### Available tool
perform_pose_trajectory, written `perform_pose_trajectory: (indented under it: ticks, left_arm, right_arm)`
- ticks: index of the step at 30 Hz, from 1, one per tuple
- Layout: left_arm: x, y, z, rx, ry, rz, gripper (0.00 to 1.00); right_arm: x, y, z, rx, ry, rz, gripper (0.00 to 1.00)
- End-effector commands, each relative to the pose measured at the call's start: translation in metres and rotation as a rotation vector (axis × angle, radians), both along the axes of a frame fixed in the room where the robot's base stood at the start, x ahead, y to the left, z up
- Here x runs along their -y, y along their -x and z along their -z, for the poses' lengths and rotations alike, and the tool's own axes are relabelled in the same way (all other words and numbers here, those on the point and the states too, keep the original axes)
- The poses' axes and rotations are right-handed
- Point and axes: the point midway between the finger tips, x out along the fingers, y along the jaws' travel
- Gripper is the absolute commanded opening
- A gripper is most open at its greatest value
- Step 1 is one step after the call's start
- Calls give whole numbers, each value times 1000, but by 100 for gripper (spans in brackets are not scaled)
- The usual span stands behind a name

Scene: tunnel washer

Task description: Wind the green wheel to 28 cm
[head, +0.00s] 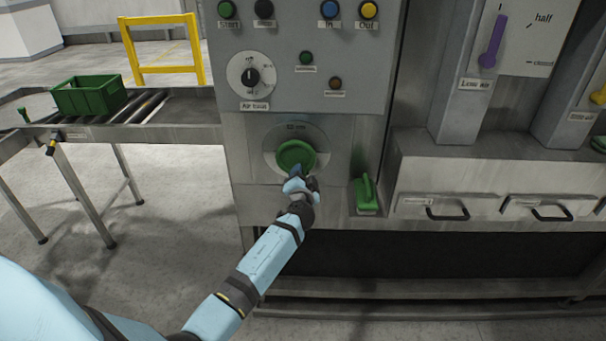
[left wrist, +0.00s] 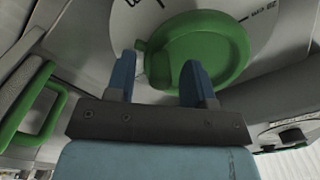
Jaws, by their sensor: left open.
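The green wheel (head: 295,156) is mounted on the front of the grey machine, in front of a round pale scale plate (head: 318,135). The label on the plate reads about 52 cm in the head view, and a "28 cm" mark shows on it in the left wrist view. My left gripper (head: 298,182) is at the lower edge of the wheel. In the left wrist view the blue fingers (left wrist: 158,80) stand open and apart, with the green wheel (left wrist: 200,55) beyond and partly between them. I cannot tell whether they touch it. My right gripper is not in view.
A green handle (head: 366,194) sticks out right of the wheel. An air knob (head: 250,77) and several buttons are above it. A roller conveyor (head: 160,110) with a green crate (head: 88,96) stands at the left. Drawers with black handles (head: 447,212) are at the right.

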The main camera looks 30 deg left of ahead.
Motion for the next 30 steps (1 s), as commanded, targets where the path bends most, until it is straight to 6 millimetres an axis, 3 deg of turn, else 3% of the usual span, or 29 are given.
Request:
perform_pose_trajectory:
  ticks: [10, 15, 17, 30]
  left_arm:
    - [-2, -4, 0, 0, 0, 0, 48]
    - [-2, -3, 0, 0, 0, 0, 9]
    - [-2, -3, 0, 0, 0, 0, 0]
    - [-4, -2, 2, -32, -52, 0, 0]
  right_arm:
    - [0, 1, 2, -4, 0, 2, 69]
    - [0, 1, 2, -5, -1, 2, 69]
    - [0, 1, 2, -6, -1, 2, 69]
    - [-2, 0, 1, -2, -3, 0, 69]
